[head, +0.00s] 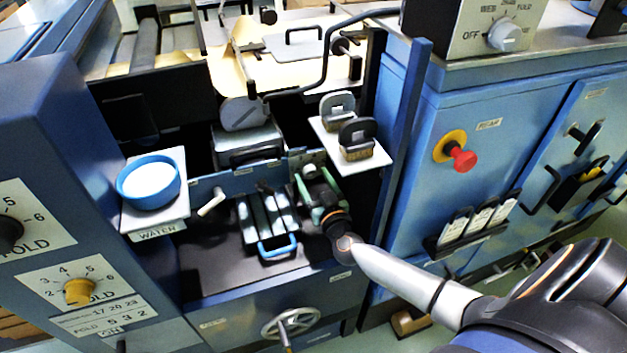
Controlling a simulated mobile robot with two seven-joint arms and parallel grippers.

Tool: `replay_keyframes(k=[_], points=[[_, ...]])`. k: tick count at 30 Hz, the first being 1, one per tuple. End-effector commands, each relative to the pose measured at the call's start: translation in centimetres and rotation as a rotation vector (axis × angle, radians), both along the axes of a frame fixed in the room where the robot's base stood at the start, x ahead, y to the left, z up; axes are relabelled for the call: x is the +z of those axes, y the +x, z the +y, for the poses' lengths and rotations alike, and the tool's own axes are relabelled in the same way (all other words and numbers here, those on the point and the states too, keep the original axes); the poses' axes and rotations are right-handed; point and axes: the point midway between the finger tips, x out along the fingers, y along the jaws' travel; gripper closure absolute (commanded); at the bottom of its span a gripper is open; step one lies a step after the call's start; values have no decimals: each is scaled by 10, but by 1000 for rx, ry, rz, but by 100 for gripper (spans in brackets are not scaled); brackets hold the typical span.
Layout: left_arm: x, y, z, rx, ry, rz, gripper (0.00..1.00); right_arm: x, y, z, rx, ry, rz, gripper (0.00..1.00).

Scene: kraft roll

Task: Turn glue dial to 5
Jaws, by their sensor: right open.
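The yellow dial (79,291) is on a white plate low on the blue cabinet at the left. Numbers 2 to 6 run in an arc above it, and the knob covers part of its label. I cannot read its pointer or whether the label says glue. A black dial (8,234) sits above it, cut by the picture's left edge, with 5 and 6 and the word FOLD showing. My right gripper (312,180) is open over the dark machine bed, well right of both dials and touching neither. My left gripper is out of view.
A blue bowl (149,183) stands on the WATER shelf. A small shelf (362,166) holds two black-handled blocks. A handwheel (290,322) is below the bed. A red button (462,158) and a selector knob (504,37) are at the right.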

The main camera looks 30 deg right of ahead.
Motion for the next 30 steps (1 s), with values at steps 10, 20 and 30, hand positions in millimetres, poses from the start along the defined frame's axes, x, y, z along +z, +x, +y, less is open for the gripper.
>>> replay_keyframes(k=[10, 20, 30], points=[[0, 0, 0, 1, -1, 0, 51, 0, 2, 0, 0, -1, 0, 32], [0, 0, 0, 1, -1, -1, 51, 0, 1, 0, 0, -1, 0, 69], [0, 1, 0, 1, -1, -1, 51, 0, 1, 0, 0, -1, 0, 100]])
